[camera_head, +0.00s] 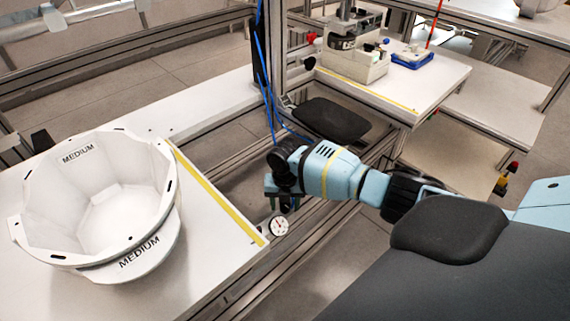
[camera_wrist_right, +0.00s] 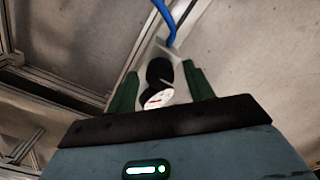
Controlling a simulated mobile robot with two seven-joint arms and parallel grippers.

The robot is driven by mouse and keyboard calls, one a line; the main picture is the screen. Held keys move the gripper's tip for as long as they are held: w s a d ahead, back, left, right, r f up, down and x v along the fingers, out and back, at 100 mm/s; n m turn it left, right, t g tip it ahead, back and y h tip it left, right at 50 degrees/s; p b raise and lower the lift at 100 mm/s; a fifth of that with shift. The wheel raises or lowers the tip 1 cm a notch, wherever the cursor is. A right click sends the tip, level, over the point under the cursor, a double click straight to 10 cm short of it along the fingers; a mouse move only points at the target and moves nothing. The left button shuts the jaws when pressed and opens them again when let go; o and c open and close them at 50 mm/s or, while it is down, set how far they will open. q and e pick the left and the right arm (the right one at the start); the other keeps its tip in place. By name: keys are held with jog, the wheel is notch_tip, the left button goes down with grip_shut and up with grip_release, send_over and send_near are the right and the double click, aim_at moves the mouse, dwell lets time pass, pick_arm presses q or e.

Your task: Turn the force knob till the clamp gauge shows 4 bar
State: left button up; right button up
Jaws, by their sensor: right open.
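The clamp gauge (camera_head: 278,226), a small round white dial with a dark needle, sits just past the table's yellow-striped edge; its numbers are too small to read. In the right wrist view the gauge (camera_wrist_right: 157,98) is partly seen, its face tilted. The black round force knob (camera_wrist_right: 159,71) is beside it, between the two green fingers of my right gripper (camera_wrist_right: 160,72). Those fingers stand apart, with gaps on both sides of the knob. In the head view my right gripper (camera_head: 282,205) points down just above the gauge and hides the knob. My left gripper is out of view.
A dark pad (camera_head: 333,119) lies behind.

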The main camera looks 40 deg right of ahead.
aim_at(285, 205)
notch_tip(285, 205, up, 7)
jog(key=shift+f+p, duration=0.1)
jog(key=shift+p, duration=0.55)
jog(key=shift+r, duration=0.55)
jog(key=shift+f, duration=0.1)
